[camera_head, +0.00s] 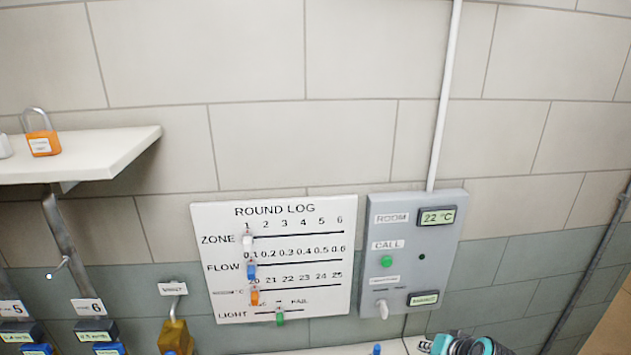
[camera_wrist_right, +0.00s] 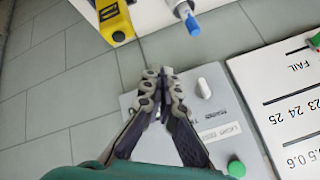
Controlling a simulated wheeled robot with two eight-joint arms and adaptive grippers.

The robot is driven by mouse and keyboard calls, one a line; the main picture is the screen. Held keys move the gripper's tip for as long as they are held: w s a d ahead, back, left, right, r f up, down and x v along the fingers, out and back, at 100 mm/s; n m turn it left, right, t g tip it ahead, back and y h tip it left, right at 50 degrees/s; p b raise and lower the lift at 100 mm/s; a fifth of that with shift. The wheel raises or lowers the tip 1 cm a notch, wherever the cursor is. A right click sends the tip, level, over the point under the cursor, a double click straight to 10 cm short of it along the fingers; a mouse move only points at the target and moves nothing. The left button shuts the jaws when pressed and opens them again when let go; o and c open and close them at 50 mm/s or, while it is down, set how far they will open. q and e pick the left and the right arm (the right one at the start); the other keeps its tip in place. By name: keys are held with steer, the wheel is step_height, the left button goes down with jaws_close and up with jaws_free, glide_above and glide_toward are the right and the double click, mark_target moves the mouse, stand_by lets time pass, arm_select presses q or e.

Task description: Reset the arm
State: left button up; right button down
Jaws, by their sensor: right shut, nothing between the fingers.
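My right gripper (camera_wrist_right: 163,74) is shut and empty in the right wrist view, its fingertips together in front of the grey control box (camera_wrist_right: 150,105). A white switch lever (camera_wrist_right: 203,88) shows just right of the fingertips; I cannot tell whether they touch. In the head view the right gripper (camera_head: 432,345) shows only partly at the bottom edge, below the grey control box (camera_head: 448,240). That box has a 22 °C display, a green call button (camera_head: 386,262) and the white lever (camera_head: 383,310), which points down. My left gripper is not in view.
The round log board (camera_head: 338,215) with coloured sliders hangs left of the box. A shelf (camera_head: 100,155) with an orange padlock (camera_head: 40,140) juts out at upper left. A yellow device (camera_wrist_right: 115,22) and a blue-tipped part (camera_wrist_right: 192,24) show in the wrist view. A pipe runs down the right wall.

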steer(key=s+a+n+h+b, duration=0.1)
steer(key=s+a+n+b, duration=0.4)
steer(key=s+a, duration=0.6)
steer(key=s, duration=0.4)
steer(key=shift+s+f+g, duration=0.15)
steer(key=shift+s+g, duration=0.05)
steer(key=shift+g, duration=0.2)
